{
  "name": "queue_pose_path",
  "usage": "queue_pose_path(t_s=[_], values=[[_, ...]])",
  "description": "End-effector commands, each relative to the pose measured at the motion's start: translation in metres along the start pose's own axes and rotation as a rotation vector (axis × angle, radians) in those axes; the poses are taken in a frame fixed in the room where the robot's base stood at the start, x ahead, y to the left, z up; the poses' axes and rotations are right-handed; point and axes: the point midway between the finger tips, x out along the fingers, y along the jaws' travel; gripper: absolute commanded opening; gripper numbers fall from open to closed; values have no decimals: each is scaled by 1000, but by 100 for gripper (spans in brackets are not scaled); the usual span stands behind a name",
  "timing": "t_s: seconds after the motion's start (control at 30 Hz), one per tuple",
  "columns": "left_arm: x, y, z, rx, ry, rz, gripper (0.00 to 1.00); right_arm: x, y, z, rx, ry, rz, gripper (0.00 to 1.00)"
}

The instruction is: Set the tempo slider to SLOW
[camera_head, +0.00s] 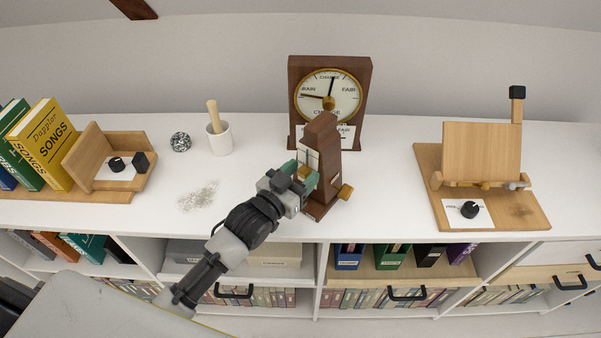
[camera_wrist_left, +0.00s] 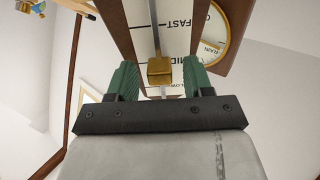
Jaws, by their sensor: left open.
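The metronome (camera_head: 327,162) is a dark wooden tapered case, upright near the middle of the white shelf top. In the left wrist view its pale scale (camera_wrist_left: 181,40) reads FAST, then MID, with a partly hidden SLOW nearest my gripper. The brass tempo slider (camera_wrist_left: 160,72) is on the grey rod (camera_wrist_left: 156,25), beside the MID mark. My left gripper (camera_head: 301,172) is at the metronome's front. Its green fingers (camera_wrist_left: 159,78) are open, one on each side of the slider, with visible gaps. The SLOW mark is partly covered by the gripper. My right gripper is not in view.
A barometer-like clock (camera_head: 329,92) stands close behind the metronome. A brass knob (camera_head: 346,191) sticks out at its right side. A wooden easel stand (camera_head: 481,152) is right, with clear surface between.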

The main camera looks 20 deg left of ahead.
Motion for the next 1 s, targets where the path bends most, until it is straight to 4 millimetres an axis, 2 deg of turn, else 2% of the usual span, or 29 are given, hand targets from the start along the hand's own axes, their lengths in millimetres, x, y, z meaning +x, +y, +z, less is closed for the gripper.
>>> queue_pose_path(t_s=[0.13, 0.17, 0.4, 0.5, 0.77, 1.0], values=[[0, 0, 0, 0, 0, 0, 51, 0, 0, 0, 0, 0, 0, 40], [0, 0, 0, 0, 0, 0, 48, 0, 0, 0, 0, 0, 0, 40], [0, 0, 0, 0, 0, 0, 11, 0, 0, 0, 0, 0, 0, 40], [0, 0, 0, 0, 0, 0, 0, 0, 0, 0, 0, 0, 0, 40], [0, 0, -7, 0, 0, 0, 0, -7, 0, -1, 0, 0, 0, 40], [0, 0, -41, 0, 1, 0, 0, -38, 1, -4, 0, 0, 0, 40]])
